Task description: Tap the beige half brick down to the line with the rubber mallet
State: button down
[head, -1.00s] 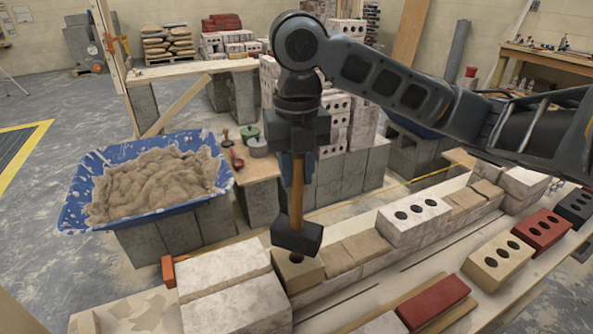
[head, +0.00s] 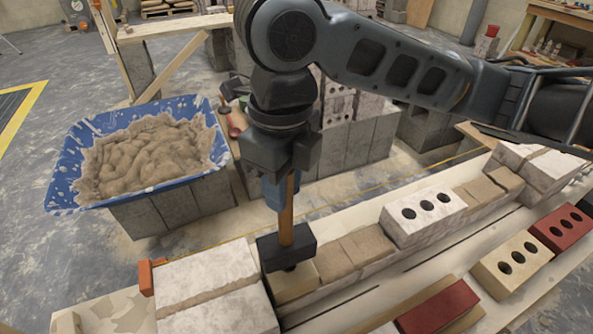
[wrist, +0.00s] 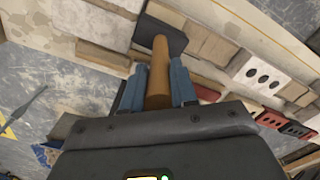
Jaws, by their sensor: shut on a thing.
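My gripper (head: 281,190) is shut on the wooden handle of the rubber mallet (head: 286,247), which hangs nearly upright with its black head down. The head is over the back left part of the beige half brick (head: 295,285), hiding much of its top. I cannot tell whether they touch. The half brick sits in the wall course, right of a large pale block. In the wrist view the two blue-grey fingers (wrist: 157,88) flank the mallet handle (wrist: 161,60). A thin yellow line (head: 385,188) runs along behind the course.
Pale blocks (head: 215,285) stand left of the half brick. A white holed brick (head: 423,215) sits further right on the course. Loose beige (head: 512,263) and red bricks (head: 438,306) lie in front. A blue mortar tub (head: 70,165) stands at the left.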

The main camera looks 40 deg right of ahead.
notch_tip(320, 180, down, 4)
jog(key=b, duration=0.3)
jog(key=shift+b, duration=0.4)
notch_tip(320, 180, up, 5)
jog(key=p, duration=0.3)
jog(key=shift+f, duration=0.2)
jog(key=shift+r+p, duration=0.1)
jog(key=shift+p, duration=0.2)
notch_tip(320, 180, up, 5)
jog(key=p, duration=0.3)
jog(key=shift+p, duration=0.35)
